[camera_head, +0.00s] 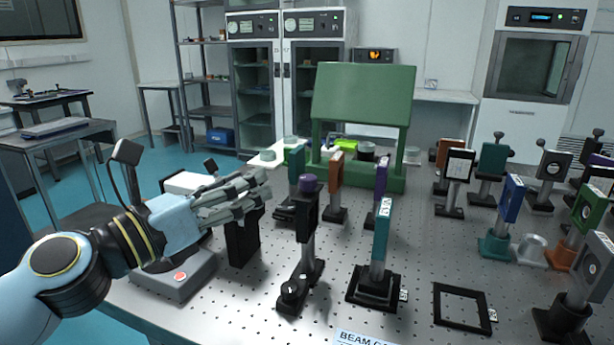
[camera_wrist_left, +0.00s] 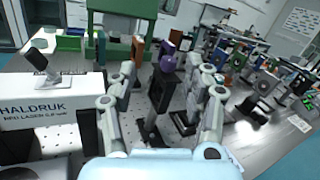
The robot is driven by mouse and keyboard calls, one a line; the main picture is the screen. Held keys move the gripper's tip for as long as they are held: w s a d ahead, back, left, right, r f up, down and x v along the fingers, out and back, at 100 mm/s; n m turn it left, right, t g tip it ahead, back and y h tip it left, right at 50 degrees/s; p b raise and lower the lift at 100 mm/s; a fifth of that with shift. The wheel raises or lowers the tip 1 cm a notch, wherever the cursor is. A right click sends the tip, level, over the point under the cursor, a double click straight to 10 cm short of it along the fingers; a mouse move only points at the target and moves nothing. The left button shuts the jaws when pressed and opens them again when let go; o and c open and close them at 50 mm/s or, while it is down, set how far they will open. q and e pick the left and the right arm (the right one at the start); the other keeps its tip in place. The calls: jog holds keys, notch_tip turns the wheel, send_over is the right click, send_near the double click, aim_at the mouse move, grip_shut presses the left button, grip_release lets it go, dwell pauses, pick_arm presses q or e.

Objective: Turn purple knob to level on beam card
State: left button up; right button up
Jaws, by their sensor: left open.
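The purple knob (camera_head: 308,184) sits on top of a black mount on a post, standing on the optical table. It also shows in the left wrist view (camera_wrist_left: 168,60), between and beyond my fingers. My left gripper (camera_head: 262,187) is open and empty, to the left of the knob and apart from it; its fingers (camera_wrist_left: 166,85) spread to either side of the knob in the wrist view. The beam card (camera_head: 382,235) may be the teal plate on a post to the right; I cannot tell for sure. A label starting "BEAM" (camera_head: 362,339) is at the table's front edge. My right gripper is not in view.
A white laser box (camera_wrist_left: 50,100) stands left of my gripper. A green frame (camera_head: 364,95) stands behind the knob. Several mounted optics crowd the right side. A flat black square frame (camera_head: 463,307) lies at the front right. Bare perforated table (camera_head: 340,275) lies between posts.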

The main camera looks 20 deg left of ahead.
aim_at(308, 177)
pick_arm(q)
jog(key=w+d+m, duration=0.1)
jog(key=w+d, duration=0.1)
jog(key=w, duration=0.1)
jog(key=w+d+f+m+g+p, duration=0.1)
jog(key=w+d, duration=0.1)
jog(key=w, duration=0.1)
jog(key=w+d+m+h, duration=0.1)
jog(key=w+d, duration=0.1)
jog(key=w, duration=0.1)
jog(key=shift+d+f+g, duration=0.3)
jog(key=shift+d+f, duration=0.05)
jog(key=shift+d, duration=0.05)
grip_shut()
jog(key=n+y+p, duration=0.1)
jog(key=p, duration=0.1)
jog(key=n+t+y+p, duration=0.1)
jog(key=y+p, duration=0.1)
jog(key=p, duration=0.1)
jog(key=shift+d+r+y, duration=0.1)
jog(key=shift+r+y, duration=0.2)
jog(key=shift+w+f+n+t+y+p, duration=0.1)
jog(key=shift+f+n+t+y+p, duration=0.1)
jog(key=shift+n+t+y+p, duration=0.55)
jog(key=shift+f+g+b, duration=0.15)
jog(key=shift+g+b, duration=0.2)
jog(key=shift+b, duration=0.15)
